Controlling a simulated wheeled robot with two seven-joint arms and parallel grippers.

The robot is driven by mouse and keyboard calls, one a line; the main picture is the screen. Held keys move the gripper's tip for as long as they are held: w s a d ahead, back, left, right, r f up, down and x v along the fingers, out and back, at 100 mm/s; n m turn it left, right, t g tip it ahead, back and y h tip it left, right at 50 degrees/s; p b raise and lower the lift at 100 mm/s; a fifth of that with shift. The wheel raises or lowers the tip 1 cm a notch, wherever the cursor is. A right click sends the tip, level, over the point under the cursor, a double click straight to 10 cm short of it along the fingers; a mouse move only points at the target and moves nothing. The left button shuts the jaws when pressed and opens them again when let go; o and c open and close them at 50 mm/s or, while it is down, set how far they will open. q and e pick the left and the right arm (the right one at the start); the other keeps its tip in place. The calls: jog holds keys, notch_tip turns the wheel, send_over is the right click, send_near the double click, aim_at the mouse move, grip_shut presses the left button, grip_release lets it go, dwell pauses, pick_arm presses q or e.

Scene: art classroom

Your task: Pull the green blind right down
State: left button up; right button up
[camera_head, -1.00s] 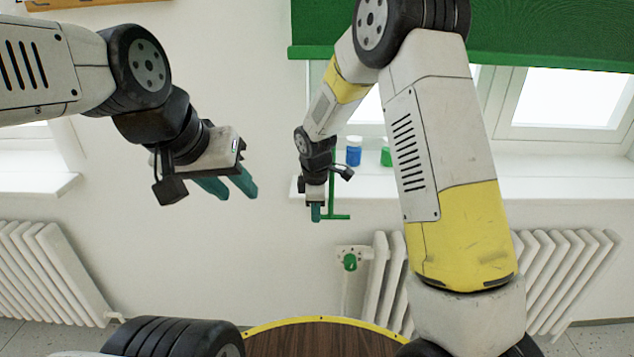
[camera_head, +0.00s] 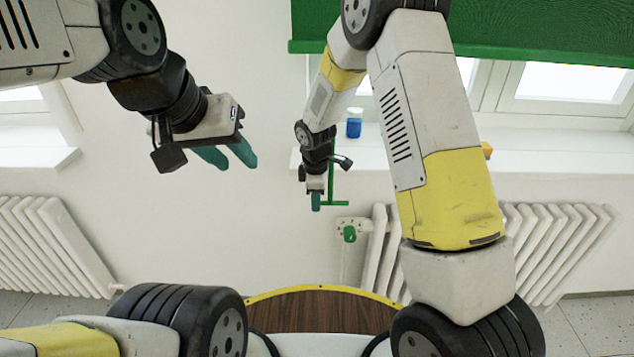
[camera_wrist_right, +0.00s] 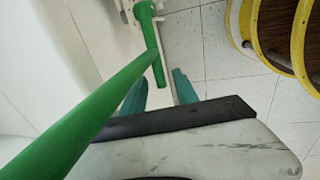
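The green blind (camera_head: 540,25) covers the top of the window at upper right, its lower edge well above the sill. A thin green pull rod (camera_wrist_right: 85,125) ends in a short crossbar (camera_head: 338,205) below sill level. My right gripper (camera_head: 316,201) points down at the left end of this crossbar. In the right wrist view the crossbar end lies between the two teal fingers (camera_wrist_right: 160,88); exact contact is hard to see, but bar and gripper have moved together. My left gripper (camera_head: 230,155) is open and empty before the bare wall at left.
A blue jar (camera_head: 354,124) stands on the windowsill (camera_head: 550,155), with a small yellow-orange object at right. White radiators (camera_head: 45,245) stand below. A green valve knob (camera_head: 349,233) is under the crossbar.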

notch_tip(320, 180, up, 8)
jog(key=s, duration=0.1)
jog(key=shift+s+f, duration=0.2)
jog(key=shift+s, duration=0.1)
dwell(0.3)
